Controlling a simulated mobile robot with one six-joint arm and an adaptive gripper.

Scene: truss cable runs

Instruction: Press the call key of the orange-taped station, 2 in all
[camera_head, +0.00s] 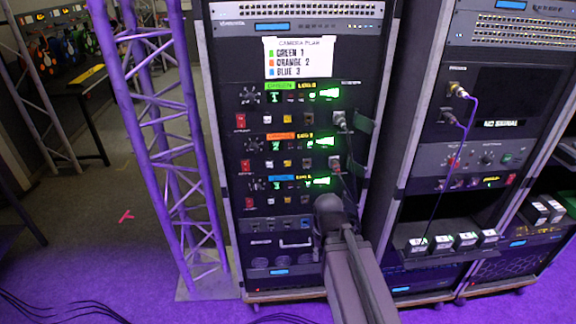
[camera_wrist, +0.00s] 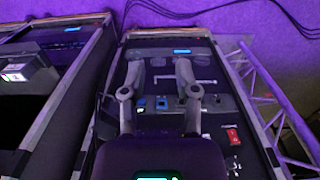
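The orange-taped station (camera_head: 281,136) is the middle of three stacked stations in the centre rack. It has a lit green display, a red rocker switch (camera_head: 245,165) and a row of small keys (camera_head: 287,162). I cannot read which one is the call key. My gripper (camera_head: 328,203) is in front of the lower right of the rack, below the orange row, partly covering the blue-taped station. In the wrist view, which is upside down, the two fingers (camera_wrist: 158,68) stand apart with nothing between them. Whether they touch the panel is unclear.
The green-taped station (camera_head: 280,86) is above and the blue-taped station (camera_head: 279,178) below. A camera plan sheet (camera_head: 298,57) reads green 1, orange 2, blue 3. A purple truss (camera_head: 170,140) stands left; another rack (camera_head: 480,150) with a hanging cable stands right. Cables lie on the floor.

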